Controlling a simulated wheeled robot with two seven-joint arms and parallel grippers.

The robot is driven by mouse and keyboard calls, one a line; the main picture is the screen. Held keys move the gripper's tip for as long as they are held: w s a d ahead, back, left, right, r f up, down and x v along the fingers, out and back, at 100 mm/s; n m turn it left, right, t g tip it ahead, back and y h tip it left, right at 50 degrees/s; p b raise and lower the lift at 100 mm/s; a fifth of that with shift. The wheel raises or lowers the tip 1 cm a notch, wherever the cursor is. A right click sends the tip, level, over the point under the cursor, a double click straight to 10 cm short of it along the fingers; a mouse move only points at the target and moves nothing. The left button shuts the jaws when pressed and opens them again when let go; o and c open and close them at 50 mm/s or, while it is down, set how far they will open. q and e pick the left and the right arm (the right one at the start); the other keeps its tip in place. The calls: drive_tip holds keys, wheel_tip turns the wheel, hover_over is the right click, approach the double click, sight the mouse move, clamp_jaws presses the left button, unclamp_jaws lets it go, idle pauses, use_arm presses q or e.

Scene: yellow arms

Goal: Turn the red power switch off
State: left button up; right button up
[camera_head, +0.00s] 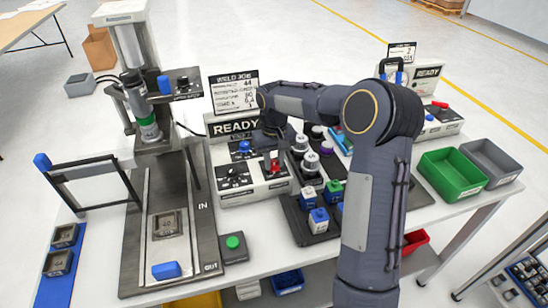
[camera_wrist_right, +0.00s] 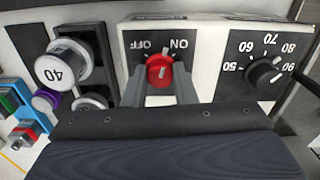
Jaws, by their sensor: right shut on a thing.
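The red power switch (camera_wrist_right: 160,72) is a round red knob on a white and dark panel. The labels OFF and ON appear upside down above it in the right wrist view, OFF on the left and ON on the right. I cannot tell for sure which label its pale mark points to. My right gripper (camera_wrist_right: 162,88) is shut on the knob, one finger on each side. In the head view the right gripper (camera_head: 273,153) reaches the front of the white READY controller (camera_head: 235,197) and partly covers the switch. My left gripper is not in view.
A black dial (camera_wrist_right: 264,72) with numbers sits right of the switch in the wrist view. A tool marked 40 (camera_wrist_right: 63,64) stands close on the left. A press (camera_head: 150,150) stands left of the controller. Green (camera_head: 452,190) and grey bins lie at right.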

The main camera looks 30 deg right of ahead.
sight(274, 162)
drive_tip(key=n+p, duration=0.1)
drive_tip(key=n, duration=0.5)
drive_tip(key=shift+r, duration=0.1)
drive_tip(key=n+p, duration=0.1)
drive_tip(key=n, duration=0.4)
drive_tip(key=shift+w+n, duration=0.1)
drive_tip(key=shift+n, duration=0.3)
drive_tip(key=o, duration=1)
wheel_tip(274, 162, up, 7)
drive_tip(key=shift+r, duration=0.35)
